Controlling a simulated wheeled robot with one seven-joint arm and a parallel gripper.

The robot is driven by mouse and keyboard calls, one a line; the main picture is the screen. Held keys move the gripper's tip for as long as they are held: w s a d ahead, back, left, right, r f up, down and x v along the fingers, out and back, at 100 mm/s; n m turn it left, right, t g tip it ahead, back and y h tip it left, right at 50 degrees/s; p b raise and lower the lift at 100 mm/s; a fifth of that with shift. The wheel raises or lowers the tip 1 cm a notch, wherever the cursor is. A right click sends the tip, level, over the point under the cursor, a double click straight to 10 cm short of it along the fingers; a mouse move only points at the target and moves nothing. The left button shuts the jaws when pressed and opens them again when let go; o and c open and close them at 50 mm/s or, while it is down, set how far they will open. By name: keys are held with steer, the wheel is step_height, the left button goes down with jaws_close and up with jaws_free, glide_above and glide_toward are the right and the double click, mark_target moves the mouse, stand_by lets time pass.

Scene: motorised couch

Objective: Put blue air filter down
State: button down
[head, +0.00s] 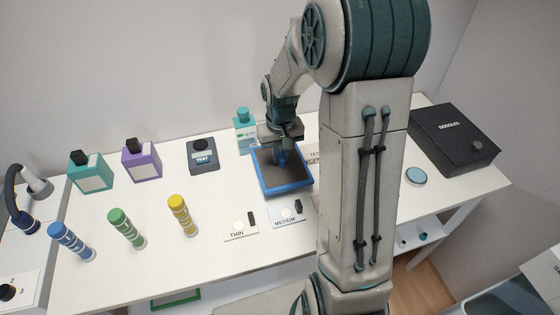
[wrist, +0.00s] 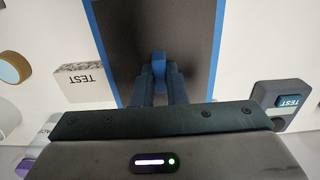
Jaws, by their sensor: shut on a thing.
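The blue air filter (head: 283,186) is a flat square with a blue rim and a dark grey face. In the head view it is at the middle of the white table, below my gripper (head: 284,155).
White cards marked THIN (head: 240,230) and MEDIUM (head: 286,214) lie just in front of the filter. Blue, green and yellow cylinders (head: 182,215) stand at left. A black GOGGLES box (head: 454,138) is at right.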

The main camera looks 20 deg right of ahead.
mark_target(281, 156)
steer(key=shift+f, duration=1.65)
steer(key=shift+f, duration=0.15)
steer(key=c, duration=1.5)
jaws_free()
steer(key=shift+o, duration=0.2)
